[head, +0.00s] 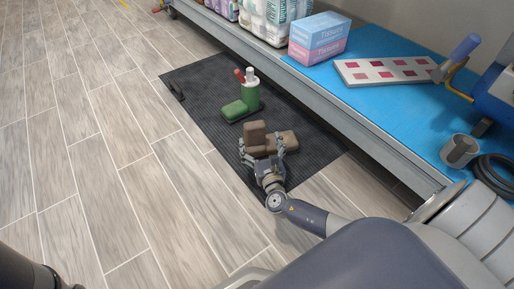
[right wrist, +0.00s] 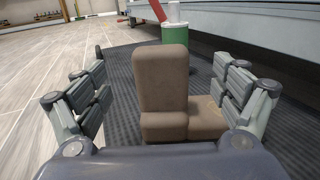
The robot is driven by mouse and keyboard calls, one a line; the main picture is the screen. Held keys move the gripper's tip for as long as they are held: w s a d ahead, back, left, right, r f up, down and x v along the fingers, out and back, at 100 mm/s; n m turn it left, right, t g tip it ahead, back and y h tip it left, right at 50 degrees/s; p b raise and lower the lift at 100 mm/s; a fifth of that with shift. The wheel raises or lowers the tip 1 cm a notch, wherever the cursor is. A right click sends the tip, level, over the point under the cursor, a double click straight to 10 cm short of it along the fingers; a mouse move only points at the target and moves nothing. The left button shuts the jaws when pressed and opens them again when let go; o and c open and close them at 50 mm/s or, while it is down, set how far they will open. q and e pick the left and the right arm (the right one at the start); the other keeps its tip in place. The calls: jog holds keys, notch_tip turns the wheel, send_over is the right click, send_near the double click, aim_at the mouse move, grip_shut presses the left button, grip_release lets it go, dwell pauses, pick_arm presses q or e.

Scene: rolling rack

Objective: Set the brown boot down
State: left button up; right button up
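The brown boot (head: 255,133) stands upright on the dark ribbed mat (head: 205,85), its blocky brown foot part reaching to the right. In the right wrist view the boot (right wrist: 163,80) is in the middle, between the fingers. My right gripper (head: 264,152) is around it and open, with a visible gap on each side of the boot; it also shows in the right wrist view (right wrist: 160,105). The boot's underside is hidden, but it appears to rest on the mat. My left gripper is not in view.
The wooden floor (head: 100,150) on the left is clear.

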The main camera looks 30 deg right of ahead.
jog(key=shift+s, duration=0.3)
